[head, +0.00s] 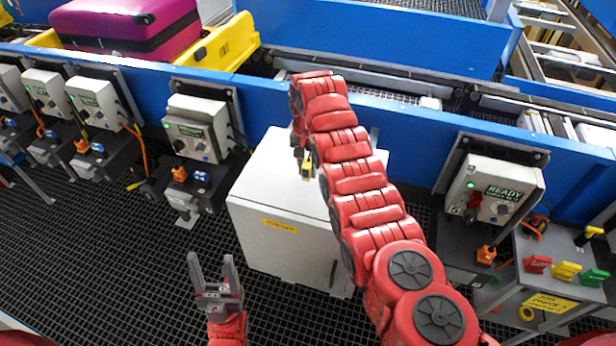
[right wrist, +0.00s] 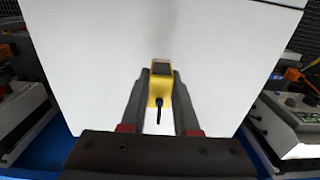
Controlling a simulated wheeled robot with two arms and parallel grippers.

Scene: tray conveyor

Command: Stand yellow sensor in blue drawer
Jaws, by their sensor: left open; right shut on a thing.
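The yellow sensor (head: 307,171) is a small yellow block with a dark top face. In the right wrist view the sensor (right wrist: 160,88) sits between the two dark fingers, with a short black stub toward the camera. My right gripper (head: 305,160) is shut on it, in front of or above the white cabinet; the gap to the cabinet is hard to judge. My left gripper (head: 211,262) is open and empty, low in front of the cabinet's left side. I cannot pick out a blue drawer with certainty in either view.
The white cabinet (head: 275,255) with a yellow label stands at centre. Grey control boxes (head: 197,130) line the blue conveyor rail. At right, a box reads READY (head: 490,190); beside it a grey stand (head: 530,245) has coloured handles. A magenta suitcase (head: 125,25) lies in a yellow tray (head: 232,42).

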